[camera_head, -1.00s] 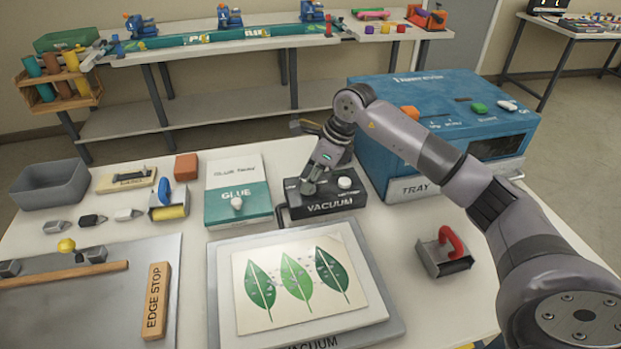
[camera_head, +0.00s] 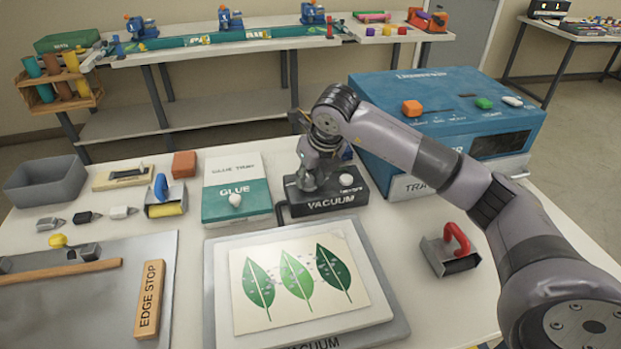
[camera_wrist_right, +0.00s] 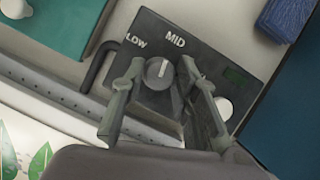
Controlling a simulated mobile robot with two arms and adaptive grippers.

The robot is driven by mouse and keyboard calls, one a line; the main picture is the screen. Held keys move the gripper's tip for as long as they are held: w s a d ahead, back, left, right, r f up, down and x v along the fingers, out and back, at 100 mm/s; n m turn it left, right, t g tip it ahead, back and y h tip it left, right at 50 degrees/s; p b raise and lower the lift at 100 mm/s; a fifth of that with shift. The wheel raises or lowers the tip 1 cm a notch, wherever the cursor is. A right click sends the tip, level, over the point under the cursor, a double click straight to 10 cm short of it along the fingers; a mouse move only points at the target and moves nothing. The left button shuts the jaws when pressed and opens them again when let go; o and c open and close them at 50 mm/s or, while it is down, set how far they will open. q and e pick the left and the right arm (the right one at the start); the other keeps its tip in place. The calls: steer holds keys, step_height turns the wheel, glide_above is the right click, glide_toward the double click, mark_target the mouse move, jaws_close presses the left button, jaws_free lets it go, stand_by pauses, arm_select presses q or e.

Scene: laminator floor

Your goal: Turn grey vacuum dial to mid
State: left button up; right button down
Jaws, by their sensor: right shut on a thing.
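The grey vacuum dial (camera_wrist_right: 157,78) sits on the dark vacuum box (camera_wrist_right: 210,52), between the LOW and MID labels in the right wrist view. Its white mark points up, leaning slightly toward MID. My right gripper (camera_wrist_right: 161,68) is shut on the dial, with one finger on each side. In the head view my right gripper (camera_head: 306,187) is over the left part of the vacuum box (camera_head: 330,203) and hides the dial. A white knob (camera_head: 346,179) is to its right on the box. My left gripper is not in view.
A glue box (camera_head: 236,212) stands left of the vacuum box, and a blue laminator (camera_head: 450,85) stands behind to the right. A vacuum plate with a leaf sheet (camera_head: 385,320) lies in front. A red-handled tool (camera_head: 450,250) stands at the right.

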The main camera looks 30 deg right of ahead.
steer(key=shift+m+h, duration=0.3)
steer(key=shift+m, duration=0.4)
steer(key=c, duration=1.3)
jaws_free()
steer(key=v, duration=1.2)
steer(key=shift+w+a, duration=0.1)
steer(key=shift+a, duration=0.05)
